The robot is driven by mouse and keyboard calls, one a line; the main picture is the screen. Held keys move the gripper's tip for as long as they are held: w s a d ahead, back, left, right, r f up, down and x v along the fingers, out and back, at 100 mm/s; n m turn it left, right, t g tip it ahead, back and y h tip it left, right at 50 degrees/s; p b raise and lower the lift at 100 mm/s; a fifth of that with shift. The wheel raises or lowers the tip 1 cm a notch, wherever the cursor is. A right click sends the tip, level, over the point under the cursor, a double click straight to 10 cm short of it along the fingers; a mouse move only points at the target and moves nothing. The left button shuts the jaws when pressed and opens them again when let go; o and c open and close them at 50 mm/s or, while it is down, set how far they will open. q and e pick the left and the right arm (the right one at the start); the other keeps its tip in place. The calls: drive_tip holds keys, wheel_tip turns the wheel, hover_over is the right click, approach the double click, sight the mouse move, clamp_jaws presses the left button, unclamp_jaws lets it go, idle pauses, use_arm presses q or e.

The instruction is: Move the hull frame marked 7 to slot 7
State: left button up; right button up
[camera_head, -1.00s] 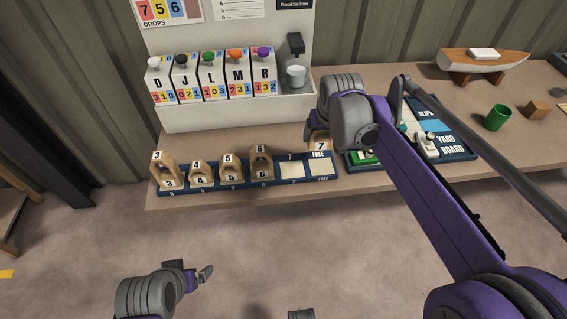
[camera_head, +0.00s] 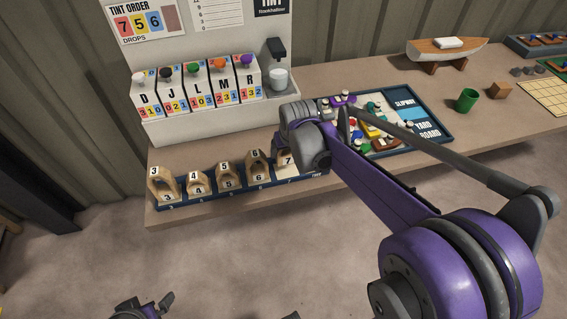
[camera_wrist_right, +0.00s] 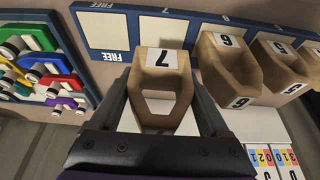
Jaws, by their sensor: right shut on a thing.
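The hull frame marked 7 (camera_head: 287,161) is a tan wooden arch with a white label. It also shows in the right wrist view (camera_wrist_right: 161,58). My right gripper (camera_wrist_right: 160,92) is shut on it, one finger at each side. The frame is over or at slot 7 (camera_wrist_right: 163,31), whose white pad shows beyond its top; I cannot tell whether it is seated. In the head view my right wrist hides the right end of the blue rack (camera_head: 215,191). My left gripper (camera_head: 150,303) is at the bottom edge, partly cut off, away from the bench.
Frames marked 3 (camera_head: 161,184), 4, 5 and 6 (camera_head: 257,164) stand in the rack, with frame 6 close beside frame 7. The FREE slot (camera_wrist_right: 105,29) is empty. The yard board (camera_head: 430,128) with coloured pieces lies right of the rack. Tint dispensers (camera_head: 197,88) stand behind.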

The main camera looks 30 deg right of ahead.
sight(286, 161)
drive_tip(key=shift+f, duration=2.45)
drive_tip(key=shift+f+b, duration=0.15)
drive_tip(key=shift+b, duration=0.15)
drive_tip(key=o, duration=1.3)
drive_tip(key=shift+r, duration=0.3)
drive_tip(key=p+v, duration=0.2)
drive_tip(key=v, duration=0.9)
drive_tip(key=s+a+f+n, duration=0.1)
drive_tip(key=s+a+f, duration=0.1)
drive_tip(key=s, duration=0.4)
drive_tip(key=s+a+f+n, duration=0.1)
drive_tip(key=s+a+f, duration=0.1)
drive_tip(key=s+a, duration=0.2)
drive_tip(key=s+a+f+t+y, duration=0.1)
drive_tip(key=s+a+f, duration=0.2)
drive_tip(key=s, duration=0.5)
drive_tip(key=shift+a+f+n, duration=0.1)
drive_tip(key=shift+a+n, duration=0.15)
drive_tip(key=shift+n, duration=0.15)
